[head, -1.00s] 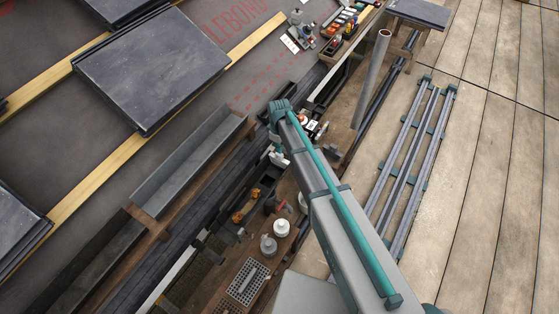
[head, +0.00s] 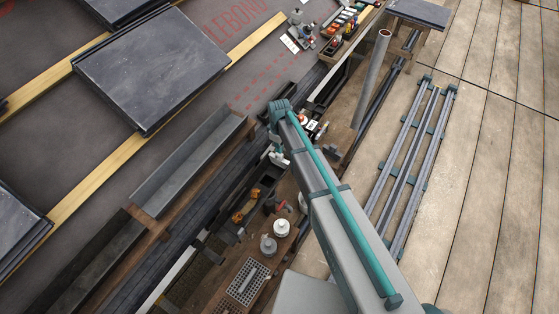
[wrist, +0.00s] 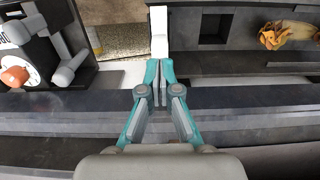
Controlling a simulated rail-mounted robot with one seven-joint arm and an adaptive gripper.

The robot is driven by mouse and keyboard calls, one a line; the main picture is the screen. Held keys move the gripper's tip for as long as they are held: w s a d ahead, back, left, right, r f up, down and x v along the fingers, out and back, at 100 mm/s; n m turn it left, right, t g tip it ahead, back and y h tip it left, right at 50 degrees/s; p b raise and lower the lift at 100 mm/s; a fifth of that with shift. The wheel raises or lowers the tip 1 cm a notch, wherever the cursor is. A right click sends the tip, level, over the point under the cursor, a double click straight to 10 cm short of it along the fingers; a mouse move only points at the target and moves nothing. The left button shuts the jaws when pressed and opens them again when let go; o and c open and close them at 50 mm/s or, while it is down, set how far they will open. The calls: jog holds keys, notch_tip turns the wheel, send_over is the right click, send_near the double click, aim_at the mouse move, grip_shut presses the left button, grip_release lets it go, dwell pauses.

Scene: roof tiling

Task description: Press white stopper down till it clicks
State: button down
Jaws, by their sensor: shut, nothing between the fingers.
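A white block (wrist: 159,32), which looks like the white stopper, stands just beyond my fingertips in the wrist view. It is narrow, with a paler upper part and a bright lower face. My gripper (wrist: 159,72) has teal-edged fingers closed together, with nothing held between them. The fingertips are at the block's near end; whether they touch it I cannot tell. In the head view a small white piece (head: 278,159) shows beside my arm's end, and the fingers are mostly hidden there.
An orange crumpled item (wrist: 285,36) lies at the right. A dark rail (wrist: 250,98) runs beneath the fingers. A white round-topped part (head: 282,228) and grey perforated tray (head: 248,281) stand lower down.

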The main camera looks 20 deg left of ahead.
jog(key=shift+f+b, duration=0.45)
jog(key=shift+f, duration=0.7)
dwell(0.8)
jog(key=shift+r, duration=0.15)
notch_tip(320, 180, up, 9)
jog(key=p, duration=0.5)
dwell(0.7)
dwell(0.5)
jog(key=s+d+f+m+g+p, duration=0.1)
jog(key=s+d+f+m, duration=0.2)
jog(key=s+d, duration=0.45)
jog(key=s+d+f+m+g+h, duration=0.1)
jog(key=s+d+f+m, duration=0.4)
jog(key=d, duration=0.4)
jog(key=s+d+f+m+g+p, duration=0.1)
jog(key=s+d+f+m, duration=0.1)
jog(key=s+d, duration=0.55)
jog(key=s+d+m+g+p, duration=0.1)
jog(key=s+d+m+g, duration=0.1)
jog(key=s+d, duration=0.6)
jog(key=s+d+f+m+g+y+p, duration=0.1)
jog(key=s+d+m, duration=0.2)
jog(key=s+d, duration=0.4)
jog(key=s, duration=0.8)
jog(key=shift+d+f+g+p, duration=0.3)
jog(key=shift+d+g, duration=0.05)
jog(key=shift+g, duration=0.05)
